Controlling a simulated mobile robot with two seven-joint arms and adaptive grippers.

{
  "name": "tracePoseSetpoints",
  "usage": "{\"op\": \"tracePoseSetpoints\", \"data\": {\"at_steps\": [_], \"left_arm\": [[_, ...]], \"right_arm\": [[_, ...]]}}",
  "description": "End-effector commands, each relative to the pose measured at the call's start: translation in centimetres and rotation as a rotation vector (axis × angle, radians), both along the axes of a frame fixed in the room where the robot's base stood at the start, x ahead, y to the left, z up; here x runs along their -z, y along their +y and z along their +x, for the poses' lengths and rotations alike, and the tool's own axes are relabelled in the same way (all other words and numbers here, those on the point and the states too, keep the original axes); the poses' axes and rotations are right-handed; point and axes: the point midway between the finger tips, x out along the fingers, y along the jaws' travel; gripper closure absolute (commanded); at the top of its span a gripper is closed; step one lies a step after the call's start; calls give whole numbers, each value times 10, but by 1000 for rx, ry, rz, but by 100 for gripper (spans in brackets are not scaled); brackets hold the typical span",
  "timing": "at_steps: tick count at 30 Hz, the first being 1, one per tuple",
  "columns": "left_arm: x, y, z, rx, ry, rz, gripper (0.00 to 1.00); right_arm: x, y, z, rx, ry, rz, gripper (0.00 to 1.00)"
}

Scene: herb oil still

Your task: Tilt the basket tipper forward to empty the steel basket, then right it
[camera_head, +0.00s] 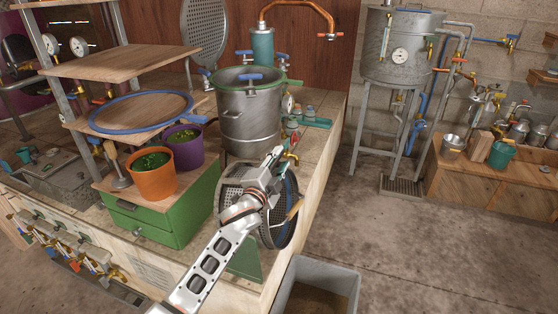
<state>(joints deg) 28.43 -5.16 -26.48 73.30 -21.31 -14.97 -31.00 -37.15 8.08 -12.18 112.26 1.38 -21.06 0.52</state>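The steel basket (230,184) of the basket tipper sits at the right end of the bench. Its perforated wall shows left of my arm and its round dark-blue rim (292,232) shows on the right. It looks tipped on its side, but my arm hides its middle, so the exact tilt and contents cannot be told. A pale wooden handle (294,210) sticks out at its right. My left gripper (275,158) is in front of the basket's upper part, seen from behind; whether its fingers are open or touch anything is not clear. My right gripper is out of view.
A grey open bin (318,288) stands on the floor below the bench end. A steel pot (249,115) stands behind the basket. A green drawer box (170,213) and an orange plant pot (154,176) stand left. The floor to the right is clear.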

Motion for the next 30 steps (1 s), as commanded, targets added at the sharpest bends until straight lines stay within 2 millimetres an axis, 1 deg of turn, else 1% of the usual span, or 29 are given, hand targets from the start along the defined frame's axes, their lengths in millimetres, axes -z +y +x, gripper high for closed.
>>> {"op": "tracePoseSetpoints", "data": {"at_steps": [5, 8, 10, 14, 24, 27, 30], "left_arm": [[0, 3, 0, -3, 0, 2, 70], [0, 5, -5, -4, 0, 2, 70], [1, 8, -12, -5, 0, 2, 70], [1, 14, -32, -2, 0, 2, 70], [1, 33, -89, 0, 1, 0, 70], [1, 37, -101, 0, 1, 1, 70], [1, 40, -108, 0, 1, 1, 70]], "right_arm": [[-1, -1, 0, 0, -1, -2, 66], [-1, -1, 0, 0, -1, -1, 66], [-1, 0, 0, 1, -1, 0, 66], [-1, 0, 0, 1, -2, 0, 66], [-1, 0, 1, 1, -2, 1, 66], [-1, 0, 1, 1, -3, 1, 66], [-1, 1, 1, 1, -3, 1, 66]]}}
